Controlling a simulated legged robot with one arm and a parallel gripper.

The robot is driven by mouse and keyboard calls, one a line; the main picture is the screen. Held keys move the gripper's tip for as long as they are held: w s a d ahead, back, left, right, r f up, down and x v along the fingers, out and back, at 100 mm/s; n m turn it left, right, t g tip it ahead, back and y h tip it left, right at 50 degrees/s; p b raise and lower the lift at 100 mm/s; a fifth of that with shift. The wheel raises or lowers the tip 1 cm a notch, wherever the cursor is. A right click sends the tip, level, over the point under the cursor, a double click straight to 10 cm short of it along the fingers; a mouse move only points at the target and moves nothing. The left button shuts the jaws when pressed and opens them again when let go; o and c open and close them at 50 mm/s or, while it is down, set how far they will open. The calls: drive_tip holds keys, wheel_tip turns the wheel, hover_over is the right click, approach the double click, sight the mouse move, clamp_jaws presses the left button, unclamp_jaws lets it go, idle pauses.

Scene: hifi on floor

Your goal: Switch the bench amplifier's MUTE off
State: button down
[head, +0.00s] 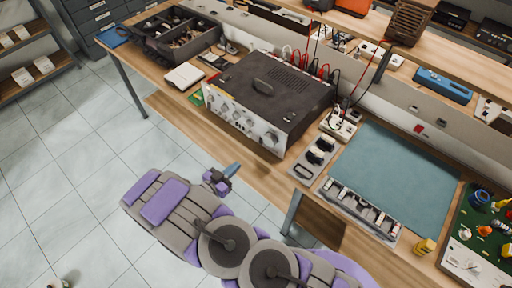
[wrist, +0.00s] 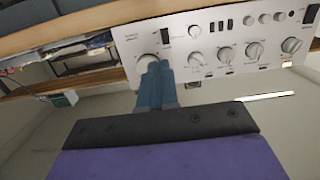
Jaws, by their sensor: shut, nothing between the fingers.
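The bench amplifier (head: 265,95) is a dark box with a silver front panel, standing on the wooden workbench in the head view. In the wrist view its front panel (wrist: 225,45) appears across the top, with several round knobs, small dark switches and a lit spot at lower right. I cannot read which control is MUTE. My gripper (head: 232,170) is in front of the bench edge, below and apart from the panel in the head view. In the wrist view my gripper (wrist: 157,72) has its blue fingers together and empty, overlapping a large left knob (wrist: 147,63). Contact cannot be told.
A grey plate with black connectors (head: 314,158), a blue-green mat (head: 390,175) and a tool strip (head: 360,208) lie right of the amplifier. A dark divided tray (head: 175,35) and a pale notebook (head: 184,76) lie left. The tiled floor (head: 60,160) at left is mostly clear.

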drive_tip(key=b, duration=0.1)
approach(260, 143)
drive_tip(key=x, duration=0.3)
drive_tip(key=b+x, duration=0.1)
drive_tip(key=x, duration=0.2)
drive_tip(key=shift+s+d, duration=0.15)
drive_tip(key=shift+d, duration=0.15)
drive_tip(key=shift+w+d, duration=0.1)
drive_tip(key=shift+w, duration=0.15)
drive_tip(key=shift+w+b, duration=0.15)
drive_tip(key=shift+b, duration=0.15)
drive_tip(key=shift+w+a+f, duration=0.1)
drive_tip(key=shift+a, duration=0.4)
drive_tip(key=shift+d, duration=0.55)
drive_tip(key=shift+w+a+f+t+h+p, duration=0.2)
drive_tip(key=shift+t+h+p, duration=0.15)
drive_tip(key=shift+t+h, duration=0.3)
drive_tip(key=shift+d+t, duration=0.2)
drive_tip(key=shift+t, duration=0.05)
